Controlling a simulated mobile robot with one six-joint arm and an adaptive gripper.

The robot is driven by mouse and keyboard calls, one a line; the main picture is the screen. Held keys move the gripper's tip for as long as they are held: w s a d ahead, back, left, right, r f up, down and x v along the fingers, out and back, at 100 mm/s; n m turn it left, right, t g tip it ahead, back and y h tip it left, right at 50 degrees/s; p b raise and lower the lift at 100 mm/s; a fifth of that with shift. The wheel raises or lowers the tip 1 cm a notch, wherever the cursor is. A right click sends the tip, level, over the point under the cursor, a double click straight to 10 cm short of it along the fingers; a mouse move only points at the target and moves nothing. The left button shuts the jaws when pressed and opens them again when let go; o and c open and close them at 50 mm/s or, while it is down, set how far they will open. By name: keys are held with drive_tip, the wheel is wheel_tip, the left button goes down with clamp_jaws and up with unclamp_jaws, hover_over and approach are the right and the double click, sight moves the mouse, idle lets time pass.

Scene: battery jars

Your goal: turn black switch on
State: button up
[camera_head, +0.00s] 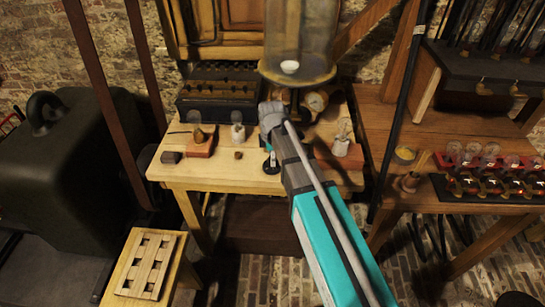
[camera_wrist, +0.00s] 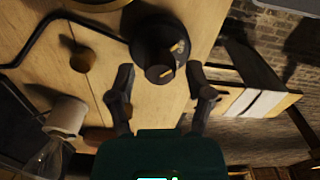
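The black switch (camera_wrist: 158,45) is a round black base with brass-coloured contacts on a light wooden table (camera_wrist: 95,40). In the wrist view it lies just beyond and partly between the fingertips of my gripper (camera_wrist: 160,82). The two dark fingers are apart, one on each side, and nothing is held between them. I cannot tell whether a finger touches the switch. In the head view, a small black round thing (camera_head: 271,165) at the table's front part, beside my arm's end, looks like the same switch. My gripper is mostly hidden there by my arm.
A large glass vessel (camera_head: 300,35) stands behind my arm. Blocks with small fittings (camera_head: 201,142) are on the left, and another fitting (camera_head: 341,143) is on the right. A second table (camera_head: 385,130) holds red racks of bulbs (camera_head: 490,160). A low slotted stand (camera_head: 148,262) is at front left.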

clamp_jaws()
drive_tip(key=shift+m, duration=0.4)
drive_tip(key=m, duration=0.8)
drive_tip(key=shift+m, duration=0.3)
drive_tip(key=m, duration=0.4)
drive_tip(key=shift+m, duration=2.1)
